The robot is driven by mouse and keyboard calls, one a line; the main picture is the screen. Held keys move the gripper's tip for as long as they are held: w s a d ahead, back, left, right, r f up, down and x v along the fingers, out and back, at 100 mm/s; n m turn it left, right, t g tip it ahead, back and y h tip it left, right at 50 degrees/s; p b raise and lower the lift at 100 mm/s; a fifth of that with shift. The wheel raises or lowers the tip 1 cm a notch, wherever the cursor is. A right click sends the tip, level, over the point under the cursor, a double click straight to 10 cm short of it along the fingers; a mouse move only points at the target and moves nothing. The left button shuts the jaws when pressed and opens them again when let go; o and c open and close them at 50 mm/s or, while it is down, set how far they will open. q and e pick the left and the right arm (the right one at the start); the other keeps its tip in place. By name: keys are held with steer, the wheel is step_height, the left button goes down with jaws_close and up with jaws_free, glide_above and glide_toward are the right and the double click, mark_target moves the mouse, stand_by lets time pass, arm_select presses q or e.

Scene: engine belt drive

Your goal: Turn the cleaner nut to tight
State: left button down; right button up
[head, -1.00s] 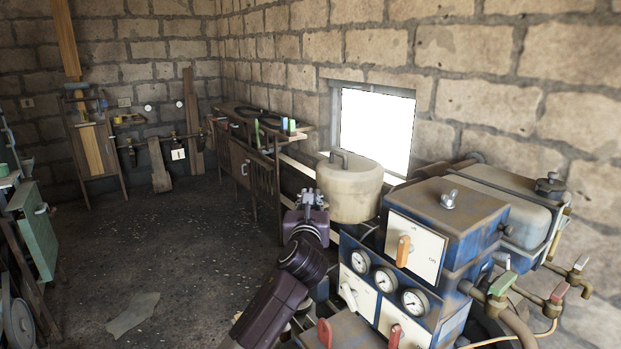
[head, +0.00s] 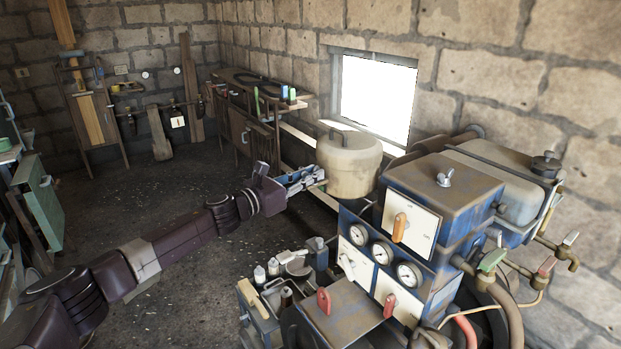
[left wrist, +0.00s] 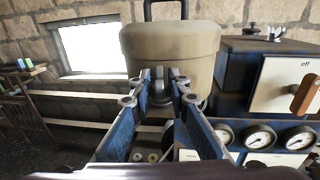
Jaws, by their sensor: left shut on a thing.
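A beige canister with a handle on its lid (head: 348,165) stands at the left of the blue engine unit; it also shows in the left wrist view (left wrist: 175,48). A grey, rounded piece (left wrist: 160,97), which looks like the cleaner nut, is at the canister's near side. My left gripper (head: 318,175) reaches the canister's left side and is shut on this piece. In the left wrist view its fingertips (left wrist: 160,76) are on either side of the piece, which they partly hide. Its exact turn cannot be told. My right gripper is not in view.
Right of the canister, the engine unit has a panel with an orange lever (head: 399,227), several gauges (head: 382,253) and a wing nut (head: 444,178) on top. Bottles and a crate (head: 262,312) stand below my left arm. The floor at left is mostly clear.

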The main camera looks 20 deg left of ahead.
arm_select(q)
steer(key=shift+w+a+m+g+h+b, duration=0.1)
steer(key=shift+m+g+h+b, duration=0.6)
steer(key=shift+h, duration=0.3)
steer(key=shift+r+m+h, duration=0.1)
steer(key=shift+m+h, duration=0.2)
steer(key=c, duration=2.1)
jaws_free()
steer(key=v, duration=1.1)
steer(key=shift+s+a, duration=0.25)
steer(key=shift+s, duration=0.1)
steer(key=shift+r, duration=0.1)
